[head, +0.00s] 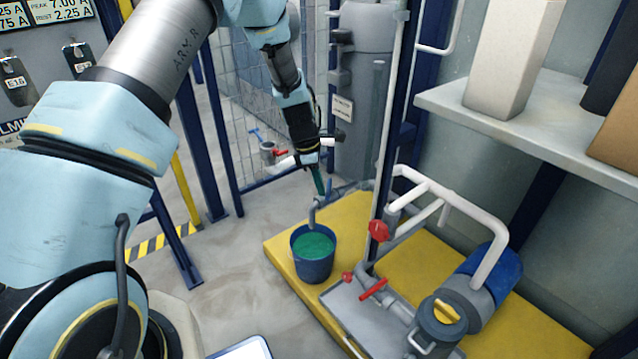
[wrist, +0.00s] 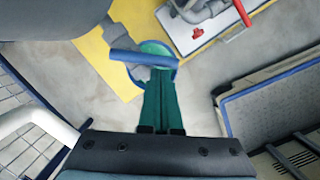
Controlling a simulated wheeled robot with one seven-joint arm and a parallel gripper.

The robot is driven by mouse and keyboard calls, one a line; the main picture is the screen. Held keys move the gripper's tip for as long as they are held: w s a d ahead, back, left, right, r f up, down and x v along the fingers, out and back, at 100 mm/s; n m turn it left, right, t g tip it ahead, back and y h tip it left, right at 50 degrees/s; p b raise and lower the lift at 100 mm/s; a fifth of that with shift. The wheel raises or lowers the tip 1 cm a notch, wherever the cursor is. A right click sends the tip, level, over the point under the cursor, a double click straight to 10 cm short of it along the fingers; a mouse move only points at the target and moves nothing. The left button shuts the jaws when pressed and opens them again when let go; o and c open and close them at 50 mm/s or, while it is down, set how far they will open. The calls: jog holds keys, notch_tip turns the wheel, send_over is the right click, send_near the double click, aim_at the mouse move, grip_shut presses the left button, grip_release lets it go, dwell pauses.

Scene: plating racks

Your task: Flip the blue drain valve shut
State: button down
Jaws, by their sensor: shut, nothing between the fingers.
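The blue drain valve handle (head: 329,187) sits on a grey pipe whose spout (head: 312,213) points down over a bucket. In the wrist view the blue handle (wrist: 143,60) lies crosswise just past my fingertips, with the grey valve body partly behind it. My gripper (head: 319,186) has green fingers pressed together and empty, pointing down beside the handle; they also show in the wrist view (wrist: 160,82). I cannot tell whether they touch the handle. The dark blue bucket (head: 312,268) holds green liquid and stands below the spout.
A yellow platform (head: 285,245) carries the bucket, a grey tray and a blue pump (head: 488,272). Red valve handles (head: 378,230) and white pipes stand to the right. Grey floor is clear at left.

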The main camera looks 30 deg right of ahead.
jog(key=n+p, duration=0.1)
jog(key=s+d+n+p, duration=0.1)
jog(key=p, duration=0.1)
jog(key=n+p, duration=0.2)
jog(key=shift+s+d+r+t, duration=0.2)
jog(key=shift+s+r+t, duration=0.1)
jog(key=shift+r+t, duration=0.1)
jog(key=shift+s+d+f+n+t+p, duration=0.15)
jog(key=shift+d+n+p, duration=0.2)
jog(key=shift+n+p, duration=0.45)
jog(key=shift+s+d+f+n+t+p, duration=0.1)
jog(key=shift+d+n+t+p, duration=0.2)
jog(key=shift+n+p, duration=0.5)
jog(key=shift+s+d+f+n+t+p, duration=0.15)
jog(key=shift+d+n+p, duration=0.35)
jog(key=shift+p, duration=0.5)
jog(key=shift+a, duration=0.1)
jog(key=shift+a, duration=0.1)
